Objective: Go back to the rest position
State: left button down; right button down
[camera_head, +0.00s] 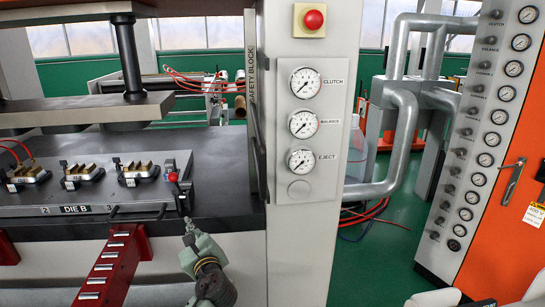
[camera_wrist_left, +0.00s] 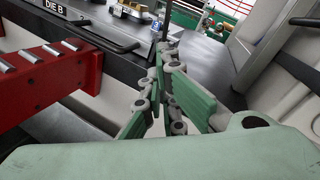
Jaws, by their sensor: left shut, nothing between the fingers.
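My left gripper (camera_head: 188,224) is pale green with grey joints and shows at the bottom middle of the head view. It points up and away, in front of the press bed's front edge, to the right of a red roller bracket (camera_head: 112,262). In the left wrist view the gripper (camera_wrist_left: 165,48) has its fingers together with nothing between them. The red roller bracket (camera_wrist_left: 45,88) stands to its left there, apart from it. My right gripper does not show in either view.
A die plate (camera_head: 125,208) marked DIE B lies on the dark press bed (camera_head: 230,207), with clamps and a red-knobbed lever (camera_head: 173,177). A grey column (camera_head: 300,230) with gauges stands right of my gripper. An orange gauge cabinet (camera_head: 510,230) is at far right. Green floor (camera_head: 385,260) lies between.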

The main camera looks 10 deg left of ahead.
pick_arm(q)
jog(key=s+d+f+n+g+h, duration=0.1)
jog(key=s+f+n+g+h, duration=0.4)
jog(key=s+f+n, duration=1.15)
jog(key=s+d+f+n+g+h, duration=0.1)
jog(key=s+d+n+g+h, duration=0.2)
jog(key=s, duration=1)
jog(key=s+d+f+n+g+h, duration=0.1)
jog(key=s+d+n+g+h, duration=0.3)
jog(key=s, duration=1)
notch_tip(320, 180, down, 27)
jog(key=s+d+m+y, duration=0.1)
jog(key=s+m+y, duration=0.1)
jog(key=s+a+f+g, duration=0.1)
jog(key=s+a+f, duration=0.1)
jog(key=s+f, duration=1.2)
jog(key=shift+s+a+f+y, duration=0.3)
jog(key=shift+s+a, duration=0.1)
jog(key=shift+s, duration=0.65)
